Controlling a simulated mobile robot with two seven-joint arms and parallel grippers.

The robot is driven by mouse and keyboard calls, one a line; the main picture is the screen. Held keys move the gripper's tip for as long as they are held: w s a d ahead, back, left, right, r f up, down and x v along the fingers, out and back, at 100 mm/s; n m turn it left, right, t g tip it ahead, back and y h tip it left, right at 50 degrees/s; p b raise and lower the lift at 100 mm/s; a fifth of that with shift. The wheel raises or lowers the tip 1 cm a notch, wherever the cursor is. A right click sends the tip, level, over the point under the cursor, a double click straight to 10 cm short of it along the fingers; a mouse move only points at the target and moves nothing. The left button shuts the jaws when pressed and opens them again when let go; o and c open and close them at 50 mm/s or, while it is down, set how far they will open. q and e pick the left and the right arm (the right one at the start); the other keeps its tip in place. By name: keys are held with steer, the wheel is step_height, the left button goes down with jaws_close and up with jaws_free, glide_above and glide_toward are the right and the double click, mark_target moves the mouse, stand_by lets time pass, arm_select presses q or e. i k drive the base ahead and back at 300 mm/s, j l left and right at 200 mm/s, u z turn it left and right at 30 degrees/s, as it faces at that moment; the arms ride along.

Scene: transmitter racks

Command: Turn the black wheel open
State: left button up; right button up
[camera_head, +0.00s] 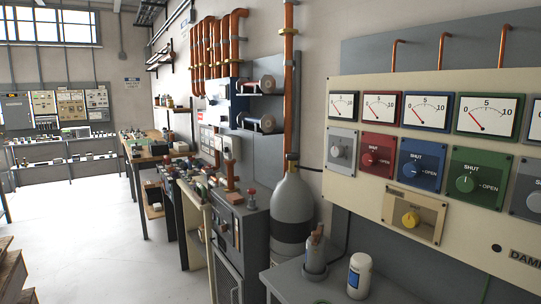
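I see no clear black wheel in the head view. The cream control panel (350,212) on the right wall has round knobs: a grey knob (338,151), a red knob (370,159), a blue knob (411,171), a green knob (465,184) and a yellow knob (410,219). "SHUT" and "OPEN" labels show by the blue and green knobs. Neither of my grippers is in view.
A dark cabinet (240,230) stands left of the cylinder. Workbenches line the wall behind. The floor (95,240) at left is clear.

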mark_target(289, 157)
steer(key=z, duration=0.35)
steer(key=j+z, duration=0.15)
steer(key=z, duration=0.2)
steer(key=i+j+z, duration=0.1)
steer(key=z, duration=0.25)
steer(key=j+z, duration=0.65)
steer(key=j, duration=0.2)
steer(key=k+j+z, duration=0.1)
steer(key=j+z, duration=0.15)
steer(key=j, duration=1.1)
steer(key=k+j, duration=0.1)
steer(key=j, duration=0.4)
